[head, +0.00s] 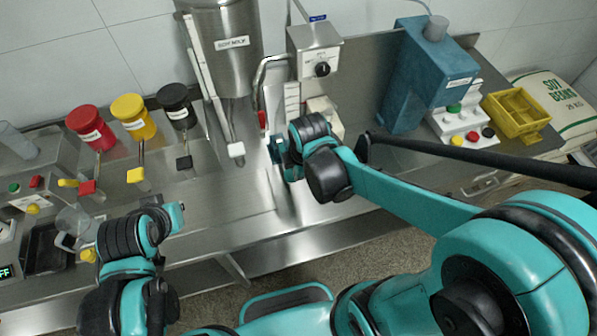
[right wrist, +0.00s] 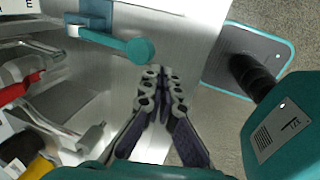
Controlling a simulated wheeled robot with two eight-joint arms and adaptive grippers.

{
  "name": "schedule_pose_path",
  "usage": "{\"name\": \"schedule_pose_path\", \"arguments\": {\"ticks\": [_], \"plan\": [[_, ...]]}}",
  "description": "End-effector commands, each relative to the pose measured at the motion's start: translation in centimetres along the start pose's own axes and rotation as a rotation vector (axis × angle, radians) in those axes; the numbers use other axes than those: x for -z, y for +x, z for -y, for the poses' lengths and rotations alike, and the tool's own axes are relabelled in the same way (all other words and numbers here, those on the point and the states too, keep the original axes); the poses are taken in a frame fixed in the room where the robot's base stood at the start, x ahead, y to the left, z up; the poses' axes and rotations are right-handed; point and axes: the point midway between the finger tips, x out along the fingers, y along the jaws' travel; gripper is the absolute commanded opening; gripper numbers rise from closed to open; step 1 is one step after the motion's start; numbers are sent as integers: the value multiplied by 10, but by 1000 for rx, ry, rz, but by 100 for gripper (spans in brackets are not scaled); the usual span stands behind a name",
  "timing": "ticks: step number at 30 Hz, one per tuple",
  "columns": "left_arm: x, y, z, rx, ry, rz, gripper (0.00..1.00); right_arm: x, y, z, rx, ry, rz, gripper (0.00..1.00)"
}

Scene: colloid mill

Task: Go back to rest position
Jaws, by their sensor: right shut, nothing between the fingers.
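My right arm reaches in from the right in the head view, and its wrist (head: 312,150) is over the steel counter (head: 225,195), beside the dispenser with the dial. The right fingers are hard to make out there. In the right wrist view my right gripper (right wrist: 160,85) is shut, its fingertips together, with nothing between them. My left arm (head: 135,235) is folded at the lower left of the head view, in front of the counter's left part. The fingers of the left gripper are hidden.
A steel soy milk tank (head: 222,45), a dial box (head: 315,50) and a blue machine (head: 425,75) stand behind. A teal-ended lever (right wrist: 138,50) is close to the right fingertips.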

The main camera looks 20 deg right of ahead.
Motion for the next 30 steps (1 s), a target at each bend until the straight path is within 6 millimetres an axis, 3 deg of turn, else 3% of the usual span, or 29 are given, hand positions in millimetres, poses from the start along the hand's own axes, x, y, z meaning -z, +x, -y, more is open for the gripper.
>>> {"name": "schedule_pose_path", "arguments": {"ticks": [16, 20, 23, 30], "plan": [[0, 0, 0, 0, 0, 0, 0, 0, 0, 0, 0, 1, 0, 0], [-4, 6, 0, 0, 0, 0, 0, -3, 0, 3, -18, 72, -2, 0], [-14, 20, 0, 0, 0, 0, 0, -11, 0, 11, -62, 257, -10, 0], [-44, 62, 0, 0, 0, 0, 0, -35, 2, 44, -219, 969, -109, 0]]}}
